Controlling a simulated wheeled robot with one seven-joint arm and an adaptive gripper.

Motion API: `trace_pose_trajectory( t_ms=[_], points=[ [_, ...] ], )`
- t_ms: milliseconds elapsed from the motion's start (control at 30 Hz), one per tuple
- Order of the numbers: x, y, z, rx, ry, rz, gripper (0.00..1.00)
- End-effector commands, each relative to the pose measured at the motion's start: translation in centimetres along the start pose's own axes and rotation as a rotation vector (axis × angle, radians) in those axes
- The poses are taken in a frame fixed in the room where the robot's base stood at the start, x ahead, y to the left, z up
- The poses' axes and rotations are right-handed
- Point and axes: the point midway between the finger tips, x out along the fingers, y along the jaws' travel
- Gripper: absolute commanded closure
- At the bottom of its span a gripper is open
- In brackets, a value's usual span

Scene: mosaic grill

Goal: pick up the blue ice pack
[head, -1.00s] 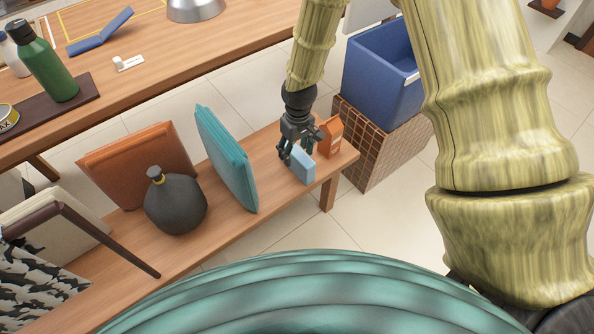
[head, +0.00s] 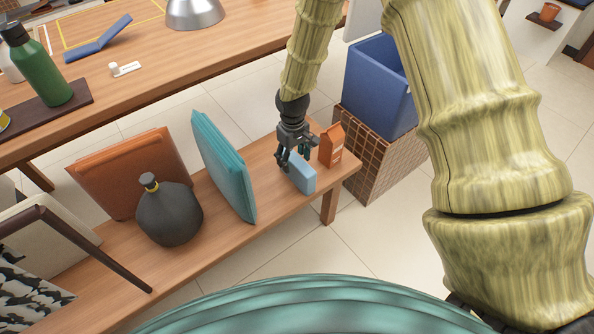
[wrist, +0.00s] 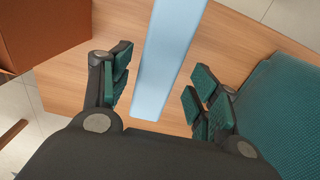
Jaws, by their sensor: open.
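The blue ice pack (head: 302,177) is a light blue block standing on the wooden bench near its right end. My gripper (head: 291,160) is at the ice pack's left side in the head view and hides part of it. In the wrist view the ice pack (wrist: 168,60) extends from the top edge down between the open fingers of my gripper (wrist: 158,92). Gaps show between it and the finger pads on both sides, the left gap looking narrower. The ice pack's upper end is cut off in the wrist view.
An orange carton (head: 331,146) stands just right of the ice pack. A teal cushion (head: 224,165) leans to the left, with a dark round bottle (head: 170,213) beyond it. A blue bin (head: 378,88) sits on a tiled block (head: 370,160). Bare bench (head: 262,165) separates cushion and ice pack.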

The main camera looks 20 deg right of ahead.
Motion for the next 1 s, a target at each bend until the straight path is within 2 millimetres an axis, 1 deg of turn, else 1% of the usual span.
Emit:
trace_pose_trajectory(
  t_ms=[267, 300, 400, 500, 667, 700, 767, 800, 867, 1000],
  points=[
    [3.1, 0.4, 1.4, -0.001, -0.004, -0.001, 0.39],
    [3.7, 0.4, 1.3, -0.001, -0.004, -0.001, 0.39],
    [4.7, 0.4, 1.2, -0.001, -0.001, -0.001, 0.39],
    [5.0, 0.4, 1.2, 0.0, -0.001, -0.001, 0.39],
    [4.9, 0.4, 1.2, 0.0, -0.001, -0.001, 0.39],
    [4.9, 0.4, 1.2, 0.0, -0.001, -0.001, 0.43],
    [4.9, 0.4, 1.2, 0.0, -0.001, -0.001, 0.54],
    [4.9, 0.4, 1.2, 0.0, -0.001, -0.001, 0.61],
    [4.9, 0.4, 1.2, 0.0, -0.001, -0.001, 0.72],
    [4.9, 0.4, 1.2, 0.0, -0.001, -0.001, 0.98]
  ],
)
